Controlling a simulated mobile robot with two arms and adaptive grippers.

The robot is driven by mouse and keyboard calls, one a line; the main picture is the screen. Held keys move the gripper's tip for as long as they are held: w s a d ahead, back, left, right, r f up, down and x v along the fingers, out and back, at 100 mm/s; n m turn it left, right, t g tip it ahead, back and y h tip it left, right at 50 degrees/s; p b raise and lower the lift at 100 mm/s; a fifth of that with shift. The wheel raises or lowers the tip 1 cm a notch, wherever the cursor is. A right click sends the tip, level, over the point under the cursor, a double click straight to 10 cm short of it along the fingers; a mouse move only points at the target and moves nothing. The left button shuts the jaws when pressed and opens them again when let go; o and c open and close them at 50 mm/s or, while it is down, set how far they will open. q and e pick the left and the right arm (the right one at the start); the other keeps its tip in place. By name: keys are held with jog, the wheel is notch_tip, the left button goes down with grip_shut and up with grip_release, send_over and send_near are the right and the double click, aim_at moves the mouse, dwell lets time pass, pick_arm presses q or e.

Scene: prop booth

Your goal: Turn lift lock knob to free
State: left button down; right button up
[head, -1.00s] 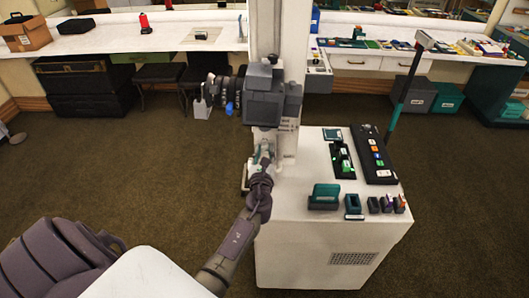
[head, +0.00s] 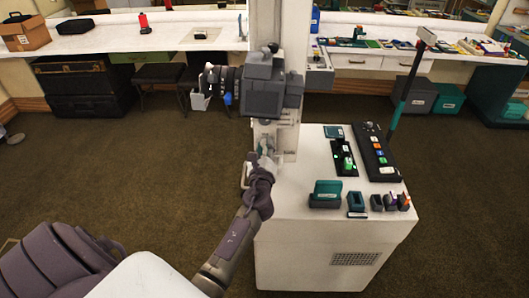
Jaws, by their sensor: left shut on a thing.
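A white pedestal column (head: 280,25) carries a dark grey camera (head: 265,97) with its lens facing left. My right gripper is not in view.
A white console (head: 330,235) stands right of the column, with a black button panel (head: 380,158), a teal box (head: 325,194) and several small blocks on top. Open brown carpet (head: 120,165) lies to the left.

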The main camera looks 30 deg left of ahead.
pick_arm(q)
jog(key=n+b, duration=0.1)
jog(key=n, duration=0.1)
jog(key=n+b, duration=0.3)
jog(key=n, duration=0.1)
jog(key=shift+f+n, duration=0.25)
jog(key=shift+n, duration=0.15)
jog(key=n+b, duration=0.2)
jog(key=n, duration=0.1)
jog(key=shift+r+n+b, duration=0.1)
jog(key=shift+n+b, duration=0.85)
jog(key=shift+n, duration=0.65)
jog(key=shift+y, duration=0.4)
jog(key=c, duration=0.8)
grip_release()
jog(key=shift+c, duration=0.2)
jog(key=shift+r, duration=0.1)
